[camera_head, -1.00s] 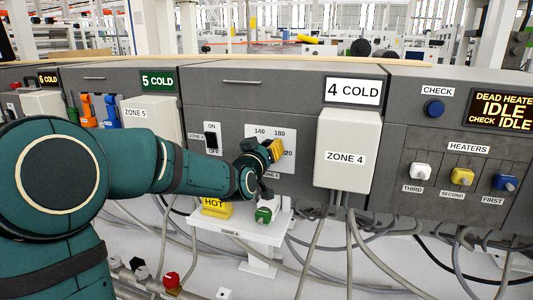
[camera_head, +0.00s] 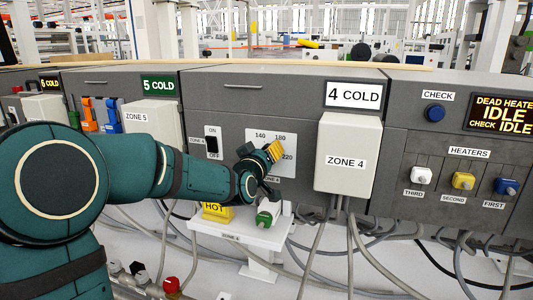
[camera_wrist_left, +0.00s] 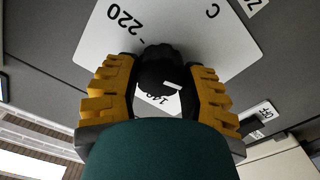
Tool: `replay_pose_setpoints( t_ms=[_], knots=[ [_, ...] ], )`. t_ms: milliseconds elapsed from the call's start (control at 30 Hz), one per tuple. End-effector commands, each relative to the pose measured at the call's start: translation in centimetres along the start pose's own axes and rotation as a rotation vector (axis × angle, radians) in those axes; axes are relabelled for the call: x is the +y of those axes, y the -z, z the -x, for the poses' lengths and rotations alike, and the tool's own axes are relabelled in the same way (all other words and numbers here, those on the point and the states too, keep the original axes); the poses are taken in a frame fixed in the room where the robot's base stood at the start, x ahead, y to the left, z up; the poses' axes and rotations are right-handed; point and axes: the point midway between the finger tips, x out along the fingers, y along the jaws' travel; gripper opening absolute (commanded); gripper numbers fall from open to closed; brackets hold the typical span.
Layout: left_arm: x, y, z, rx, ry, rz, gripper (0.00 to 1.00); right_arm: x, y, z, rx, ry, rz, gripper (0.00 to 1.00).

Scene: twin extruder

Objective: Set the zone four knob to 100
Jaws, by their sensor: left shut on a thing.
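The zone four knob (camera_wrist_left: 160,68) is black with a short white mark, on a white dial plate (camera_head: 287,170) printed 140, 180 and 220 in the head view. In the left wrist view the knob sits between the yellow fingers of my left gripper (camera_wrist_left: 163,92), which is shut on it. The white mark is near the partly hidden 140; the exact setting cannot be read. In the head view my left gripper (camera_head: 268,153) covers the knob. The zone four display (camera_head: 354,94) reads "4 COLD". My right gripper is not in view.
A ZONE 4 box (camera_head: 347,158) juts out right of the dial. A black ON/OFF switch (camera_head: 212,145) is left of it. Below are a white shelf (camera_head: 250,236), a yellow HOT block (camera_head: 217,212), a green-and-white plug (camera_head: 267,213) and hanging cables.

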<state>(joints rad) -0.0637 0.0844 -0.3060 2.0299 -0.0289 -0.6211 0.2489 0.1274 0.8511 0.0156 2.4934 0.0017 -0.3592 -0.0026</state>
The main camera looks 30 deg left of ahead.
Motion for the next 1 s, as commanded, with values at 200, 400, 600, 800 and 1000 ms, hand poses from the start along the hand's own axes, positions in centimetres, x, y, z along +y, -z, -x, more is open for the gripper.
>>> replay_pose_setpoints(
  t_ms=[200,400,600,800,1000],
  knots=[
    [0.1,0.1,0.0,0.003,-0.002,0.0,0.76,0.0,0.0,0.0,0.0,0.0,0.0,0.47],
    [0.0,0.0,0.1,0.001,-0.001,0.0,0.76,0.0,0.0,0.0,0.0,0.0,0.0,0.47],
    [0.0,0.1,1.8,0.002,-0.001,0.002,0.76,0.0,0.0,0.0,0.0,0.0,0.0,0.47],
    [0.1,0.1,5.8,0.002,-0.002,0.002,0.76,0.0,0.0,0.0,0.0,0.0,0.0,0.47],
    [0.1,0.1,9.4,0.003,-0.002,0.001,0.76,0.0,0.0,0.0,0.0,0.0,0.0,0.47]
  ],
)
